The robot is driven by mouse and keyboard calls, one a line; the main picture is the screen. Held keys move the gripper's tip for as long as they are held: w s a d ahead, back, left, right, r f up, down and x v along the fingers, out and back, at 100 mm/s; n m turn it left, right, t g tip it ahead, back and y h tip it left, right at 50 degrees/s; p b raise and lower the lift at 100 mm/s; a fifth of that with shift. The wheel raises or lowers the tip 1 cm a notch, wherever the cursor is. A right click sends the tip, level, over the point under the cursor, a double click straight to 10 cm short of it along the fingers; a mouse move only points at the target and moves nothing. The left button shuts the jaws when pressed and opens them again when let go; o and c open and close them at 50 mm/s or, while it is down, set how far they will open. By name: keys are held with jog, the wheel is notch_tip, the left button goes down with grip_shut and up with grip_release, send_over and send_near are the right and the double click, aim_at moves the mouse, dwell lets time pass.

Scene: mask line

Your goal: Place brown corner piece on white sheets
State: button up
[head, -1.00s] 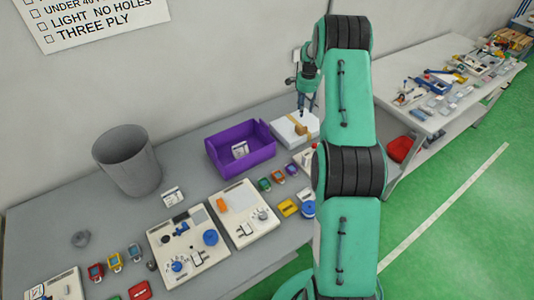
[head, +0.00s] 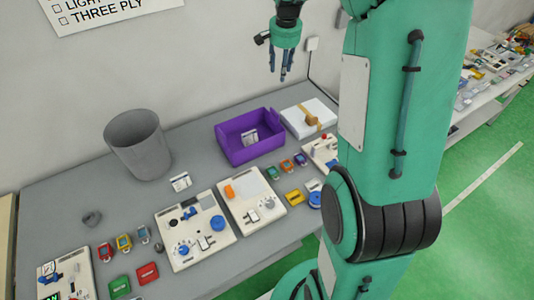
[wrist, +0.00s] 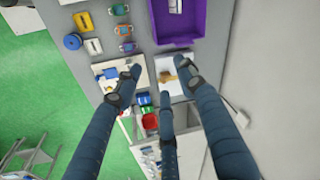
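The brown corner piece (head: 311,118) lies on the white sheets (head: 301,109), which form a flat stack on the table right of the purple bin. In the wrist view the brown piece (wrist: 168,77) also rests on the white sheets (wrist: 170,62), partly behind my fingers.
The purple bin (head: 237,151) holds a small white item. A grey bucket (head: 137,144) stands at the back left. Several boards with parts, such as the board with blue knobs (head: 213,253), line the front of the table. A white socket (head: 312,44) is on the wall.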

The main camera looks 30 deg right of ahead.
jog(key=s+a+r+n+t, duration=0.1)
jog(key=s+a+r+n, duration=0.3)
jog(key=s+a, duration=0.45)
jog(key=s+a+r+n+t, duration=0.1)
jog(key=s+a+r, duration=0.5)
jog(key=s+a, duration=0.25)
jog(key=s+a+f+n, duration=0.1)
jog(key=s+a+n, duration=0.1)
jog(key=s, duration=0.4)
jog(key=s+a+n+t, duration=0.1)
jog(key=s+a+n, duration=0.1)
jog(key=s+a, duration=0.3)
jog(key=s+a+f+n, duration=0.1)
jog(key=s+a+n, duration=0.1)
jog(key=s, duration=0.7)
jog(key=shift+a+f+t+y, duration=0.3)
jog(key=shift+a+f+y, duration=0.1)
jog(key=shift+a, duration=0.45)
notch_tip(320, 180, down, 12)
jog(key=b, duration=1.2)
